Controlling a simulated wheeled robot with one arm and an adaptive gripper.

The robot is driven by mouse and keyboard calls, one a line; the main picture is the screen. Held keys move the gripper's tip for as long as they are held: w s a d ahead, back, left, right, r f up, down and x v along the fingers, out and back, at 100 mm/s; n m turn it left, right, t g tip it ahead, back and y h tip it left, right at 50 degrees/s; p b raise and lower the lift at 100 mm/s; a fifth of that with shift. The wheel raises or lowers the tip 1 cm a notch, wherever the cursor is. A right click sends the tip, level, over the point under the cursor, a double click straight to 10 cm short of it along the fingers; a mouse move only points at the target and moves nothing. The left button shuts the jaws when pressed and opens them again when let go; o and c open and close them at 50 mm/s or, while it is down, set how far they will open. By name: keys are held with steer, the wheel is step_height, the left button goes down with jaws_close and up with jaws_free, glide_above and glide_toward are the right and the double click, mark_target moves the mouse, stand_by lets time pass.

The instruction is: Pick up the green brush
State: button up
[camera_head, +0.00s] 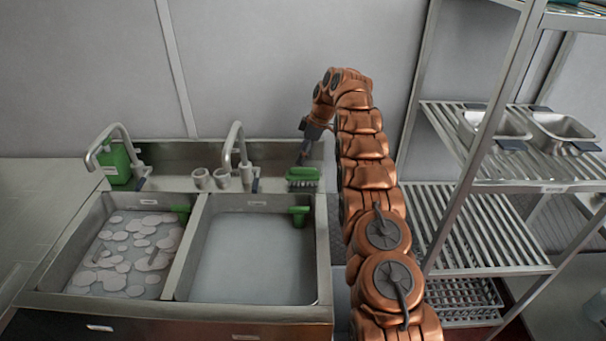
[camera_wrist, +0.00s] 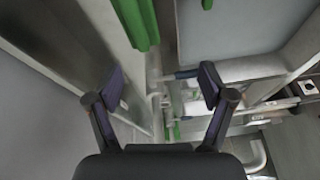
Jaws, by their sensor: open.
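The green brush (camera_head: 304,174) sits on the back ledge of the double sink, behind the right basin, with dark bristles below its green top. In the wrist view the green brush (camera_wrist: 138,20) shows at the top, left of centre, cut off by the frame edge. My gripper (camera_head: 303,156) hangs just above and behind the brush in the head view. In the wrist view my gripper (camera_wrist: 160,86) has its two fingers wide apart with nothing between them. The brush lies beyond the fingertips and appears apart from them.
Two faucets (camera_head: 236,150) and small metal cups (camera_head: 201,178) stand on the ledge left of the brush. A green container (camera_head: 116,164) is at the far left. A metal rack (camera_head: 480,240) stands right.

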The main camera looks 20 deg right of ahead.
mark_target(303, 168)
steer(key=shift+n, duration=0.8)
steer(key=d+f, duration=0.1)
steer(key=w+d+f+p, duration=0.1)
steer(key=f, duration=0.1)
steer(key=shift+w+d+f, duration=0.1)
steer(key=shift+w+d, duration=0.05)
steer(key=shift+d, duration=0.15)
steer(key=b+x, duration=0.6)
steer(key=x, duration=0.2)
steer(key=shift+w, duration=0.1)
steer(key=c, duration=1.3)
